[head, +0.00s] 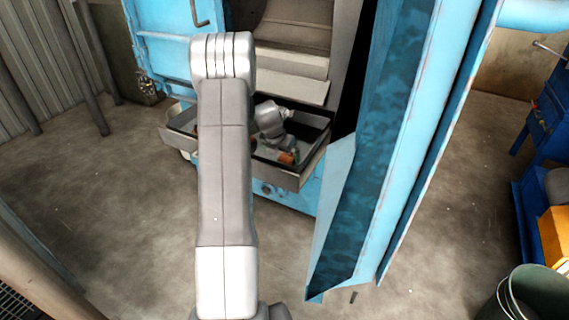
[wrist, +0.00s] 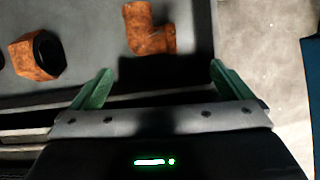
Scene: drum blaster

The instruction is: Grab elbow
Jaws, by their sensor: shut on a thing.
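A rusty orange-brown pipe elbow (wrist: 150,34) lies on the grey tray floor in the wrist view, beyond my fingertips and apart from them. My gripper (wrist: 160,74) shows its two green fingers spread, on either side of a dark area. What they are shut on is too dark to make out. In the head view my gripper (head: 284,138) reaches down into the open tray (head: 300,180). An orange-brown piece (head: 287,158) shows just below it; I cannot tell whether it is the elbow. My arm hides the tray's left part.
A rusty faceted fitting (wrist: 38,55) lies left of the elbow. The tray juts from a blue machine (head: 165,45), whose open blue door (head: 385,150) stands close on the right. A dark green bin (head: 540,295) stands at the lower right. The concrete floor (head: 130,215) on the left is clear.

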